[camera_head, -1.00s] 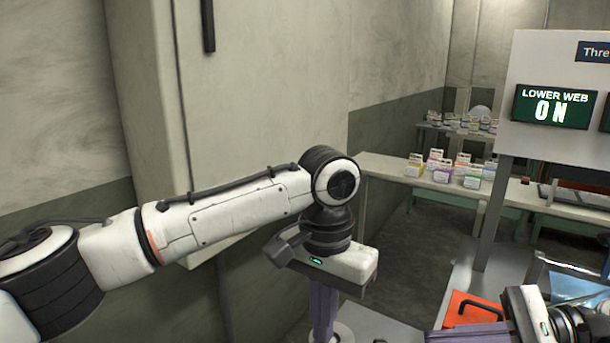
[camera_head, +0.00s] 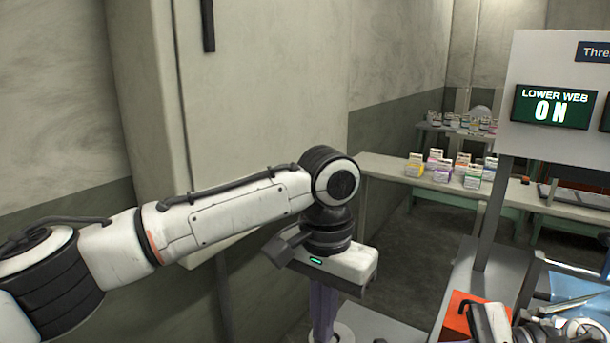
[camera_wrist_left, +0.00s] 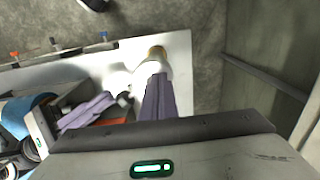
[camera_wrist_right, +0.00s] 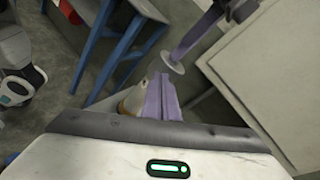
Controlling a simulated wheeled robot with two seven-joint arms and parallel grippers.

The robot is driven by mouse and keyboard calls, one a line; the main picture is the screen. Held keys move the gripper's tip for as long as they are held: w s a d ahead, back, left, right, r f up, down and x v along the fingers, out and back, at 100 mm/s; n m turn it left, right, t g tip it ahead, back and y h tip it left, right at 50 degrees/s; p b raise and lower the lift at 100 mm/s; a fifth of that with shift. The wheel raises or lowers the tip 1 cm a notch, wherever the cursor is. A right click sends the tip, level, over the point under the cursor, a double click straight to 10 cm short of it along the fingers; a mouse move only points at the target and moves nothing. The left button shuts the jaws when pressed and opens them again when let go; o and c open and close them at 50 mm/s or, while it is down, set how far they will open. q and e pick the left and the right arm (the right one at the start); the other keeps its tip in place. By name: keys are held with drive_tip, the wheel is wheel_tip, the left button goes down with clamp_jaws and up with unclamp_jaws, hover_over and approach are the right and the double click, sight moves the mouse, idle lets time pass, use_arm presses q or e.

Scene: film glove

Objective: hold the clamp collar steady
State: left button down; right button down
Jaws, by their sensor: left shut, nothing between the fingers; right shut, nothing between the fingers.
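My left gripper (camera_head: 322,318) points down with its purple fingers shut and empty. In the left wrist view its fingers (camera_wrist_left: 157,80) lie close to a white round piece with a tan top (camera_wrist_left: 156,53); contact is unclear. In the head view a pale round disc (camera_head: 343,332) shows beside the left fingers at the bottom edge. I cannot tell whether either is the clamp collar. My right gripper's purple fingers (camera_wrist_right: 161,82) are shut and empty in the right wrist view. They also show at the left of the left wrist view (camera_wrist_left: 86,112).
Small boxes stand on a back bench (camera_head: 390,168). A pale cabinet (camera_head: 270,100) stands behind my left arm.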

drive_tip(key=shift+w+f, duration=0.25)
idle(0.8)
drive_tip(key=shift+w+r, duration=0.1)
drive_tip(key=shift+w+d+r, duration=0.1)
drive_tip(key=shift+w+r, duration=0.25)
drive_tip(key=shift+w, duration=0.15)
drive_tip(key=shift+r, duration=0.1)
drive_tip(key=shift+f+v, duration=0.15)
drive_tip(key=shift+v, duration=1.35)
drive_tip(key=shift+f+v, duration=0.15)
drive_tip(key=shift+v, duration=1.3)
drive_tip(key=shift+w+d, duration=0.1)
drive_tip(key=shift+w, duration=0.05)
